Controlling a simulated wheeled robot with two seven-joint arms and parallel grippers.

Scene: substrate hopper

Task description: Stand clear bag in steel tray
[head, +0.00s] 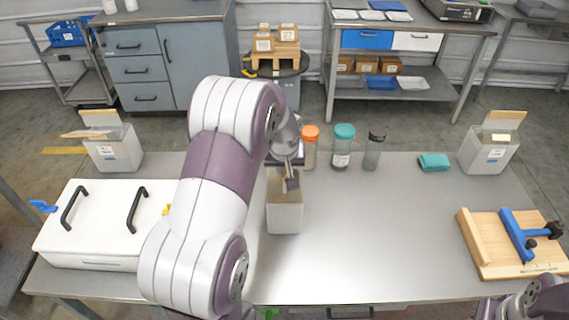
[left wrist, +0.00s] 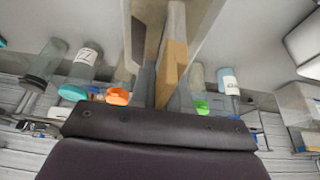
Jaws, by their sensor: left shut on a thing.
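The clear bag (head: 285,215) is a boxy, see-through grey-beige thing, upright on the steel-coloured table, left of the table's middle. My left gripper (head: 290,182) comes down over its top and is shut on its upper part. In the left wrist view, the bag (left wrist: 176,58) shows as pale walls with a tan strip between the fingers. My left arm covers much of the area left of the bag. I cannot make out a separate steel tray. Only a piece of my right arm shows at the lower right corner; its fingers are out of view.
An orange-lidded jar (head: 310,150), a teal-lidded jar (head: 342,148) and a dark-capped bottle (head: 374,152) stand behind the bag. A white case (head: 100,240) is at left, a wooden jig (head: 490,245) with a blue clamp at right.

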